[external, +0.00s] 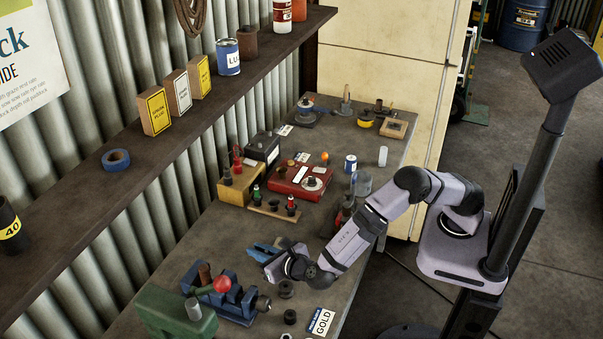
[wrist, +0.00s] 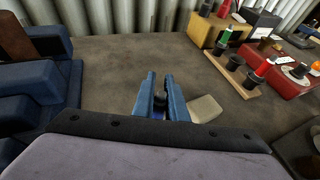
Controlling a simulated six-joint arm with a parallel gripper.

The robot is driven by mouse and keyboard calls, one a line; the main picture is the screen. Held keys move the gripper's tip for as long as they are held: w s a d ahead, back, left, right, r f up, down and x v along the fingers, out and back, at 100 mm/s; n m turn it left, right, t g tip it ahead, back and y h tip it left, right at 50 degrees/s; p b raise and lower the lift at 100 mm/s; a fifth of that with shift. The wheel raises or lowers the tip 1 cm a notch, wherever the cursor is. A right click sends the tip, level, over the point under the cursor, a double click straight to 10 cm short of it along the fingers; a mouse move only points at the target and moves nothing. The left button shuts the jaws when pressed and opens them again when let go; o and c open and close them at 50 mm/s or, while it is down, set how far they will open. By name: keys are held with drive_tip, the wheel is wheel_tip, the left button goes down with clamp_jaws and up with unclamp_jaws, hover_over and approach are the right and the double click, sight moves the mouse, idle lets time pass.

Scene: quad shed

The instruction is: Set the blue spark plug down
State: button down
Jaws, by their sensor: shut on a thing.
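My gripper (external: 264,252) is low over the bench (external: 213,229), between the blue stand and the wooden spark plug rack. In the wrist view its two blue fingers (wrist: 163,92) are closed around a small dark piece with a bit of blue below it, the blue spark plug (wrist: 158,113). Most of the plug is hidden by the fingers and the wrist. I cannot tell whether its lower end touches the bench. In the external view the plug cannot be made out.
A blue stand (external: 229,303) and green block (external: 172,310) are at the front left. A wooden rack (external: 273,211) with green and red plugs, a wooden block (external: 239,184) and a red case (external: 303,180) are farther back. Bare bench lies ahead.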

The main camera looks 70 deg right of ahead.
drive_tip(key=shift+f, duration=0.15)
drive_tip(key=shift+f, duration=0.15)
drive_tip(key=c, duration=1.8)
unclamp_jaws()
drive_tip(key=shift+o, duration=0.2)
drive_tip(key=shift+r, duration=0.25)
drive_tip(key=b+v, duration=0.2)
drive_tip(key=v, duration=1)
drive_tip(key=shift+f, duration=0.1)
